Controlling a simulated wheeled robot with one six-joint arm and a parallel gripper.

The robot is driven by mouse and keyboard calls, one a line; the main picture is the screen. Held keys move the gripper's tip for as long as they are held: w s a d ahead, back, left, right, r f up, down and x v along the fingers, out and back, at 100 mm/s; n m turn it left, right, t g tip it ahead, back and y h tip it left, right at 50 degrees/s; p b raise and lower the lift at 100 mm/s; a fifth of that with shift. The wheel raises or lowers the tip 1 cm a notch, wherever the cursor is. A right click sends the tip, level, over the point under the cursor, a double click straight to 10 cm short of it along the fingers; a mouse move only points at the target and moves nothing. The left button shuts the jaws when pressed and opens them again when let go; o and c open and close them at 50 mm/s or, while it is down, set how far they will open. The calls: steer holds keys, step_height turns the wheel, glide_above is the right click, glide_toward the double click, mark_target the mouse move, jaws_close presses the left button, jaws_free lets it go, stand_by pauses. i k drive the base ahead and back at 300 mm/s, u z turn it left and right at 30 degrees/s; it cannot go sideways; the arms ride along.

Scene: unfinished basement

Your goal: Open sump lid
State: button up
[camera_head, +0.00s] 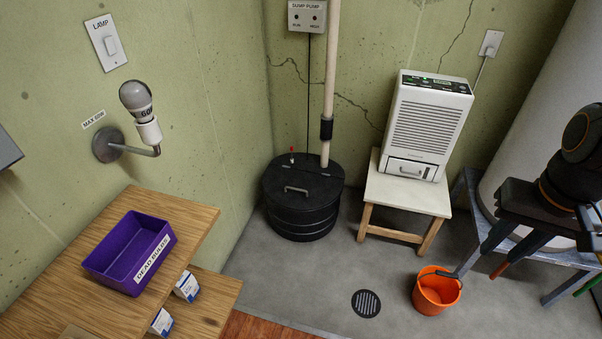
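The sump lid (315,178) is a round black disc on top of the black ribbed sump basin (302,222), in the corner of the floor. It lies flat and looks closed. A grey bar handle (296,189) is on its front part. A small red-tipped fitting (292,155) stands at its back. A pale pipe (331,90) with a black coupling rises from its right rear. My gripper (541,279) is at the far right, well away from the lid. Its fingers look spread, with nothing visible between them; part of it is cut off by the picture edge.
A white dehumidifier (427,125) stands on a small stool (400,193) right of the sump. An orange bucket (437,291) and a floor drain (366,304) are in front. A wooden shelf (200,222) with a purple bin (110,262) is at left. Floor before the sump is clear.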

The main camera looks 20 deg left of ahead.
mark_target(298, 186)
steer(key=u, duration=0.45)
steer(key=i, duration=1.05)
steer(key=u, duration=1.2)
steer(key=i, duration=0.4)
steer(key=u, duration=0.3)
